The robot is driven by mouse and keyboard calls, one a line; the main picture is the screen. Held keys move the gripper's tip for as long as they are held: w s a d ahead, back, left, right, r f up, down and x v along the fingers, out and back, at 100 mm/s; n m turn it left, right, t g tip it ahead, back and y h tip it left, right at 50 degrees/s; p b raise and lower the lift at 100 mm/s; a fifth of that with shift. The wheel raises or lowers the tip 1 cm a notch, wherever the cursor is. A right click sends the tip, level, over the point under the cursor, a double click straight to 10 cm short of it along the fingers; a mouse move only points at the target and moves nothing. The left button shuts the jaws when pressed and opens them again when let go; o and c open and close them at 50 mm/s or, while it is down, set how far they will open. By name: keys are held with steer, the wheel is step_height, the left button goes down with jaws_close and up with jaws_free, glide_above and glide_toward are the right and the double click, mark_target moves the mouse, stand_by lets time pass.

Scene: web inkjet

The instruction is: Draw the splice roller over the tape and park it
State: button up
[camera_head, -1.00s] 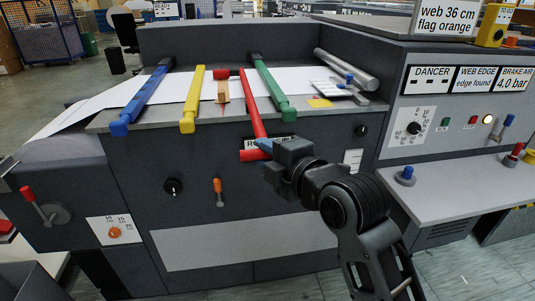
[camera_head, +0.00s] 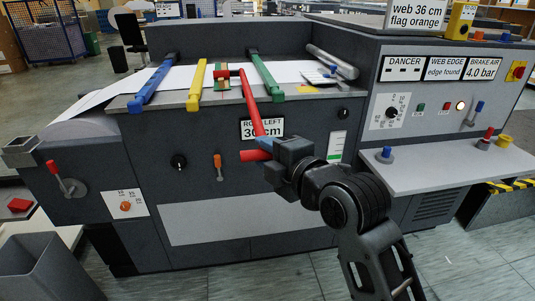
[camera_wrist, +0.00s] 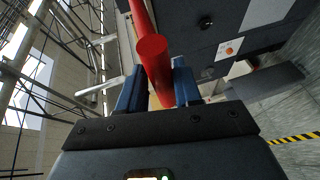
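The splice roller is a long red bar (camera_head: 252,108) running from the work surface of the machine toward its front edge, with a red cross-handle (camera_head: 252,155) at the near end. Its far end reaches a small tan, green and red patch (camera_head: 223,83), where the tape seems to lie; the parts there are too small to separate. My gripper (camera_head: 264,143) is at the near end of the bar, over the machine's front edge. In the wrist view its blue fingers (camera_wrist: 158,92) stand on both sides of the red cylinder (camera_wrist: 154,60) and close on it.
Blue (camera_head: 152,85), yellow (camera_head: 196,88) and green (camera_head: 265,78) bars lie across the white web. A side shelf (camera_head: 440,168) with knobs stands right. A grey bin (camera_head: 50,270) is at lower left. Floor is clear in front.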

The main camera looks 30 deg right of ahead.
steer(key=o, duration=0.3)
steer(key=shift+s+d+r+b, duration=0.1)
steer(key=shift+s+r+b, duration=0.1)
steer(key=shift+s, duration=1.05)
steer(key=shift+s+d+r+b, duration=0.15)
steer(key=shift+s+r, duration=0.1)
steer(key=shift+s, duration=1.05)
steer(key=shift+s+d+r+b, duration=0.1)
steer(key=shift+s+r+b, duration=0.1)
steer(key=shift+s, duration=1.05)
